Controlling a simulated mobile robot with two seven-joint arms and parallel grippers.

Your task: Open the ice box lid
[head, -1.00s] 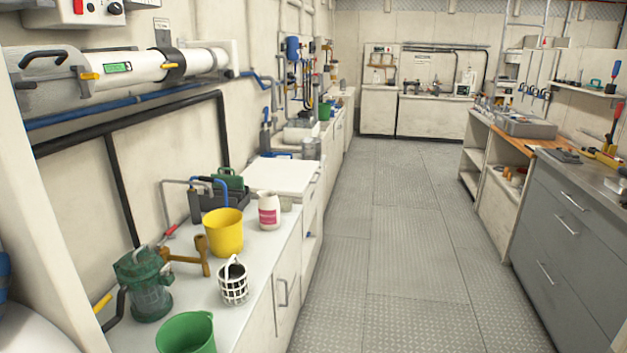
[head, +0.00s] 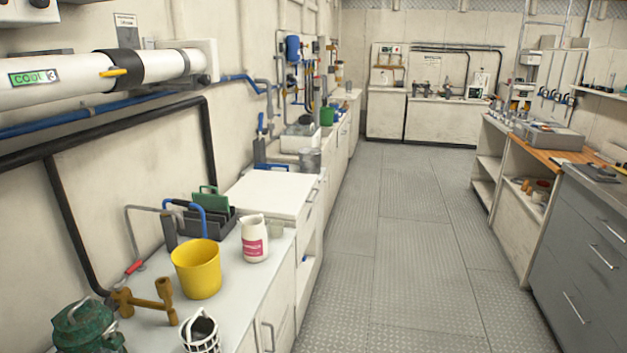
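A white unit with a flat, closed top (head: 265,190) stands in the left-hand row, just beyond the counter with the yellow bucket. It may be the ice box, but no label on it can be read. Its front has a handle and a lower opening. No lid stands open in view. Neither of my grippers is in view.
Grey drawers (head: 585,255) line the right. The floor aisle (head: 400,240) between is clear.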

